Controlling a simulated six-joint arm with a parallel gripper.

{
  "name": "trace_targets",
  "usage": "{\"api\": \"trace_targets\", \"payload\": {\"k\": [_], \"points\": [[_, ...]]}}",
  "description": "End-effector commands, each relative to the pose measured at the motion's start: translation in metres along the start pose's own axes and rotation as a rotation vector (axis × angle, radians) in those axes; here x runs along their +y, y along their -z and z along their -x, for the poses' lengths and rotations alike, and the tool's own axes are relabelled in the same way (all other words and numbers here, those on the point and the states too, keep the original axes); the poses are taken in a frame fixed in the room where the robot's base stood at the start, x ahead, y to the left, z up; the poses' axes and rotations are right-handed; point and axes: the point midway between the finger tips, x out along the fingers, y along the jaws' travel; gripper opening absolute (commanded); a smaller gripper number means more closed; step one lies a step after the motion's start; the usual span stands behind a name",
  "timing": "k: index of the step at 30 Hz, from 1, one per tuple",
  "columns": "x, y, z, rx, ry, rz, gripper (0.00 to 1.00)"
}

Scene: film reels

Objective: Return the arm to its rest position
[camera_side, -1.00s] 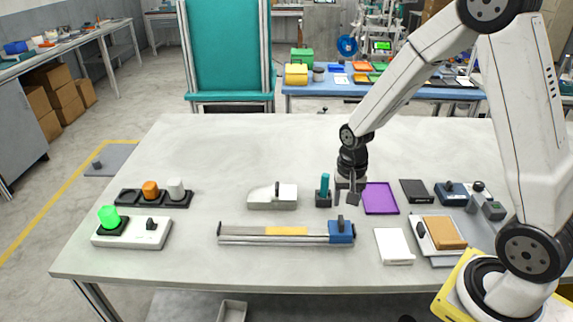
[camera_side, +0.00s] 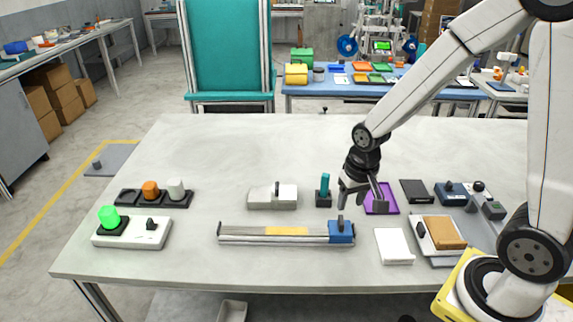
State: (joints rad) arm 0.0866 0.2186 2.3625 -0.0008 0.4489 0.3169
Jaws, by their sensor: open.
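My gripper (camera_side: 361,203) is open and empty. It hangs above the table (camera_side: 250,145), in front of part of the purple mat (camera_side: 391,190). A teal peg in a dark holder (camera_side: 324,190) stands just left of it, apart from the fingers. My arm reaches in from the right and bends down at the wrist. How high the fingertips are above the table is hard to tell.
Below the gripper lies a rail with a blue end block (camera_side: 341,232). A white pad (camera_side: 394,246) and a grey tray with a tan block (camera_side: 444,232) are at right. A grey-white block (camera_side: 272,196) and a green-lit box (camera_side: 131,233) are left. The table's back middle is clear.

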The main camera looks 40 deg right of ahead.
Motion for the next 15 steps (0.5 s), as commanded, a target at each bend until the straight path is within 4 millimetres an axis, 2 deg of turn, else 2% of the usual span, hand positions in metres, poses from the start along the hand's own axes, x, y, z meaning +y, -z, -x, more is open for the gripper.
{"api": "trace_targets", "payload": {"k": [7, 15], "points": [[-0.009, -0.033, 0.021, 0.084, 0.028, 0.286, 0.54], [-0.011, -0.046, 0.026, 0.117, 0.034, 0.403, 0.54]]}}
